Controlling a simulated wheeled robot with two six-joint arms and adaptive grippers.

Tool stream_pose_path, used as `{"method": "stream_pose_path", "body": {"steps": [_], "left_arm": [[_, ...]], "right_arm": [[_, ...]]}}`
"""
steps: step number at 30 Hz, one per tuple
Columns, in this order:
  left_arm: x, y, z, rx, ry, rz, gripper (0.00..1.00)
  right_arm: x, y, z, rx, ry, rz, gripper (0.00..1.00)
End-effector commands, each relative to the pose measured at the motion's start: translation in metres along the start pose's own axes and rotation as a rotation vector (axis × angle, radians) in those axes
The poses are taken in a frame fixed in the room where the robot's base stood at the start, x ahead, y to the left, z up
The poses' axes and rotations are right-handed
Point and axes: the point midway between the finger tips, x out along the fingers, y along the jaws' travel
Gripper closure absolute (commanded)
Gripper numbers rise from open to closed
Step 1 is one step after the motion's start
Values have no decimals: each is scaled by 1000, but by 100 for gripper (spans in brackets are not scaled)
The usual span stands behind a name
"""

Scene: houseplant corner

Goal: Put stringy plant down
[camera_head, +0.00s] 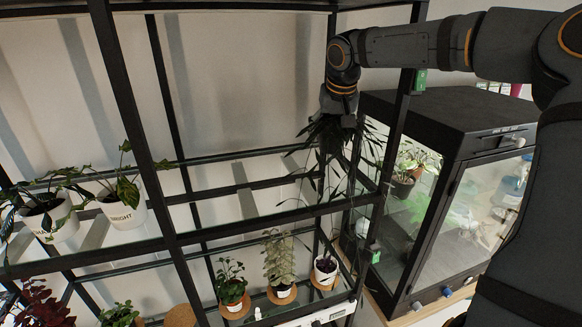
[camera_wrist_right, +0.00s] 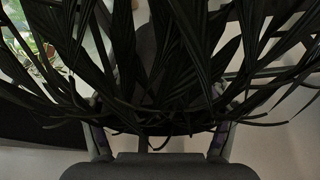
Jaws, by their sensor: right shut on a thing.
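The stringy plant (camera_head: 332,170) has long, thin dark leaves that hang down near the right end of the shelf rack. My right gripper (camera_head: 338,118) points down from above and is shut on it, with leaves spreading around the fingers. In the right wrist view the plant's leaves (camera_wrist_right: 170,70) fill most of the picture, and the right gripper's fingers (camera_wrist_right: 160,140) show at the bottom on both sides. What the fingers grasp is hidden by the leaves. It is unclear whether the plant touches the glass shelf (camera_head: 255,200). My left gripper is not in view.
A black glass cabinet (camera_head: 455,120) with plants inside stands right of the rack. White-potted plants, one pot (camera_head: 125,212) marked "BRIGHT", stand at the upper shelf's left. Small potted plants on cork coasters (camera_head: 238,309) stand on the lower shelf. A black rack post (camera_head: 398,130) stands close to the gripper.

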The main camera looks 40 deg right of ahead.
Motion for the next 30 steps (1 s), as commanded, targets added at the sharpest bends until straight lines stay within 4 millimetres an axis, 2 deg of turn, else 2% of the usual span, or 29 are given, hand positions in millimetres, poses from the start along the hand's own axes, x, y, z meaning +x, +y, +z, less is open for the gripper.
{"method": "stream_pose_path", "body": {"steps": [4,11,18,29,30], "left_arm": [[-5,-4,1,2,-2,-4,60],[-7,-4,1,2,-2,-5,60],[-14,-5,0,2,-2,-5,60],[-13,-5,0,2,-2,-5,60],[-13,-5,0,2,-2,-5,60]], "right_arm": [[28,0,13,-1,-5,-3,65],[41,0,18,1,-2,-1,65],[71,0,31,0,-3,-2,65],[76,0,33,1,-1,-1,65],[76,0,33,1,-1,0,22]]}}
